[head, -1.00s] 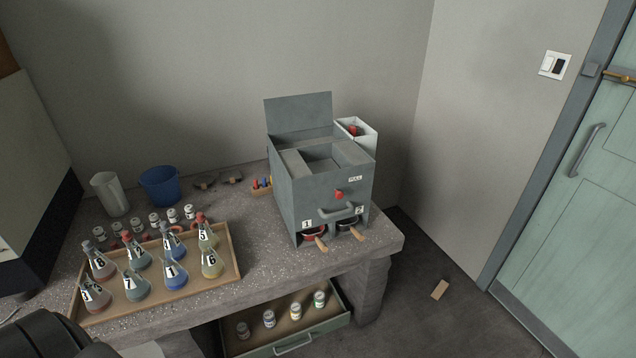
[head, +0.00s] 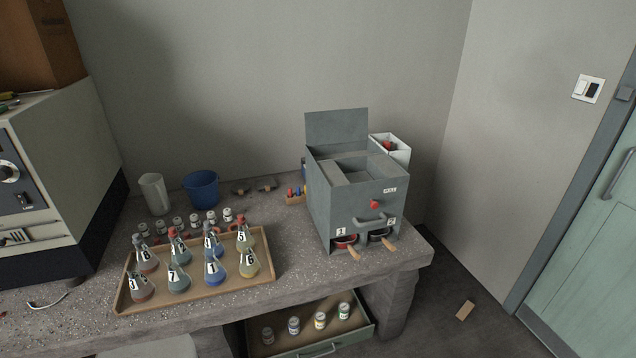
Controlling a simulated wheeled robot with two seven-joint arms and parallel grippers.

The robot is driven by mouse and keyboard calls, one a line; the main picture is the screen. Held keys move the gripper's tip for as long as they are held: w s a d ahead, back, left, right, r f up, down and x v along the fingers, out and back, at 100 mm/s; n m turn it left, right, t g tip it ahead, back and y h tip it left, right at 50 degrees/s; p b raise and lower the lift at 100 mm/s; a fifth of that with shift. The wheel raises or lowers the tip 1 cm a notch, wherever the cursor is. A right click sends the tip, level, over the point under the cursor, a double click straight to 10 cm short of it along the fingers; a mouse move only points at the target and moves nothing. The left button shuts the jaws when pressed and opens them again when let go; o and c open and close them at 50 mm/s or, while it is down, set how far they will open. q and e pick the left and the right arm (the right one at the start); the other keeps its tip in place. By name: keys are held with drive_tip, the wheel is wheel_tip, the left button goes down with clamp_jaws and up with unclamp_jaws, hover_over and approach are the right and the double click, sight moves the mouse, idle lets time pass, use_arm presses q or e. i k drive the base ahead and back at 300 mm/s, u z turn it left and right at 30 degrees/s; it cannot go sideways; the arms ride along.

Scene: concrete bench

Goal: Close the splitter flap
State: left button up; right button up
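The splitter (head: 352,192) is a grey metal box near the right end of the concrete bench. Its flap (head: 337,127) stands upright, open, at the back of the box's top, so the inner walls show. The front carries a red knob (head: 375,204), a grey handle (head: 370,219) and a "PULL" label. Below are two openings numbered 1 and 2, each with a wooden-handled pan, one red (head: 343,241) and one dark (head: 379,235). Neither of my grippers is in view.
A wooden tray (head: 127,302) of numbered stoppered flasks stands left of the splitter, with small white jars behind it. A blue bucket (head: 201,189) and white beaker (head: 154,194) stand further back. A white bin (head: 401,151) is behind the splitter. An open drawer (head: 320,348) juts below the bench.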

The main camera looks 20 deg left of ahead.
sight(344, 125)
drive_tip(key=u, duration=0.65)
drive_tip(key=i, duration=1.15)
drive_tip(key=z, duration=2.35)
drive_tip(key=i, duration=1.3)
drive_tip(key=u, duration=3.5)
